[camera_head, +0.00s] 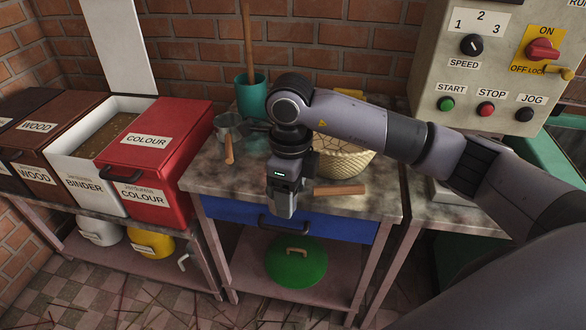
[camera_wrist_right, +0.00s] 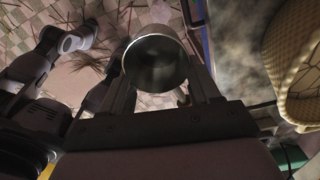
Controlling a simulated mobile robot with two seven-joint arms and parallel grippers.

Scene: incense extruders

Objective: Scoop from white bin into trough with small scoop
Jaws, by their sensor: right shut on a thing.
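The white bin (camera_head: 62,168), labelled BINDER, stands open at the left with brown powder (camera_head: 105,132) inside. My right gripper (camera_head: 280,207) points down at the front edge of the middle table, well right of the bin. In the right wrist view a grey round metal cup (camera_wrist_right: 156,62), which looks like the small scoop, sits between the fingers of my right gripper (camera_wrist_right: 160,85), its round mouth facing the camera. The gripper is shut on it. The inside of the cup is dark, and its contents cannot be told. I cannot make out a trough. My left gripper is not in view.
A red COLOUR bin (camera_head: 150,170) with its lid shut stands beside the white bin. The table holds a grey metal pot or scoop (camera_head: 229,122), a teal pot (camera_head: 251,93), a woven basket (camera_head: 343,160) and a wooden handle (camera_head: 340,190). A control box (camera_head: 490,75) stands at right.

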